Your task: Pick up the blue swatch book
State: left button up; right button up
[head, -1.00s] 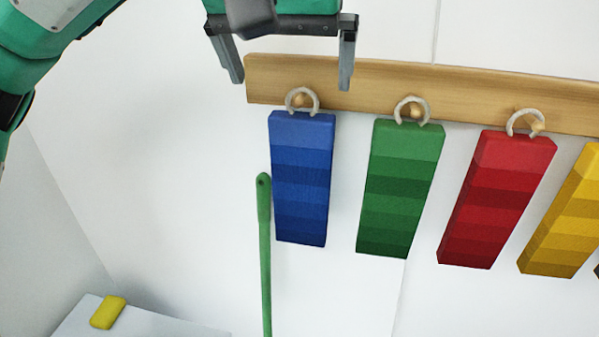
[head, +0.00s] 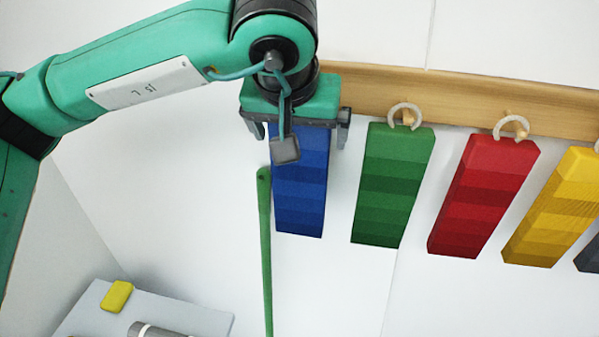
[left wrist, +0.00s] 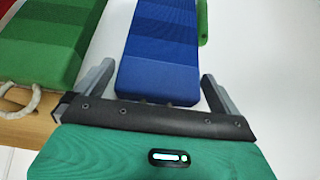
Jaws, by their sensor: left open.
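The blue swatch book (head: 300,195) hangs against the wall below the wooden rail, at the left end of the row. Its top and ring are hidden behind my left gripper (head: 296,138) in the head view. The gripper's two fingers stand open on either side of the book's upper part. In the left wrist view the blue swatch book (left wrist: 160,55) lies between the open fingers of the left gripper (left wrist: 155,85), with a gap on each side. The right gripper is not in view.
Green (head: 393,185), red (head: 482,195) and yellow (head: 555,210) swatch books hang to the right on the wooden rail (head: 460,97). A green stick (head: 265,250) stands close to the blue book's left side. A yellow block (head: 117,296) lies on a grey surface (head: 190,317) at lower left.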

pick_arm(q)
jog(key=shift+c, duration=0.4)
jog(key=c, duration=1.3)
